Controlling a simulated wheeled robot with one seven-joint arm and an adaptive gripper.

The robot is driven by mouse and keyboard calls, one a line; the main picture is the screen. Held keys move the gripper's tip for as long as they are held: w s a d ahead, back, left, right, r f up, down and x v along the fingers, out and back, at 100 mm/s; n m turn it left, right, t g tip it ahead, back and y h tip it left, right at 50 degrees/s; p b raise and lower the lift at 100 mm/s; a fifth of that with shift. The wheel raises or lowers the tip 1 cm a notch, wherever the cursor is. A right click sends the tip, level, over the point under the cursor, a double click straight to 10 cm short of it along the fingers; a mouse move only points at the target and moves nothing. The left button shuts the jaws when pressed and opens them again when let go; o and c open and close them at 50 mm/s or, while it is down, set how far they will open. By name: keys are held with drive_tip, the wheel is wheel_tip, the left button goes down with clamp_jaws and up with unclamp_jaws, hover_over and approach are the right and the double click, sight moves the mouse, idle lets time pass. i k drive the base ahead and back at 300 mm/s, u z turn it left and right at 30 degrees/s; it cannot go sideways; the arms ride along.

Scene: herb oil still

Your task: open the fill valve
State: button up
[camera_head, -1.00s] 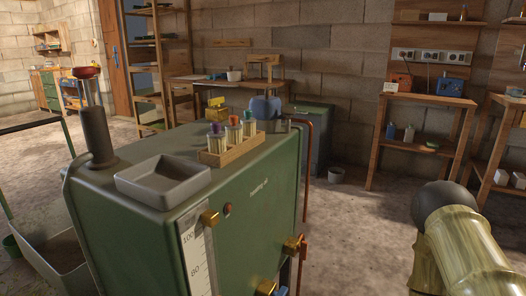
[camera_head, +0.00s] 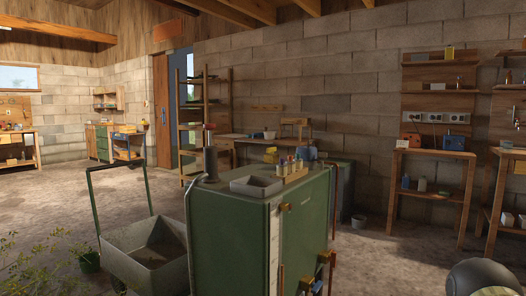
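A green tank cabinet (camera_head: 243,226) stands in the lower middle of the head view. At its left top corner rises a dark upright pipe (camera_head: 210,163) with a small red top (camera_head: 209,127), which looks like a handwheel. A brass fitting (camera_head: 285,207) sits high on the cabinet's front. Lower down are an orange-brass fitting (camera_head: 327,257) and a blue handle (camera_head: 316,287) near the bottom edge. I cannot tell which of these is the fill valve, or whether it is open. My gripper is not in view; only a dark rounded part of my arm shows at the lower right.
A grey tray (camera_head: 256,187) and a wooden rack (camera_head: 296,177) of small bottles stand on the cabinet. A grey cart (camera_head: 150,245) is left of it, beside a plant (camera_head: 40,262). Wooden shelves (camera_head: 437,155) line the right wall.

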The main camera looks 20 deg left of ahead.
sight(271, 150)
drive_tip(key=k, duration=0.25)
drive_tip(key=z, duration=1.1)
drive_tip(key=i, duration=1.15)
drive_tip(key=u, duration=2.2)
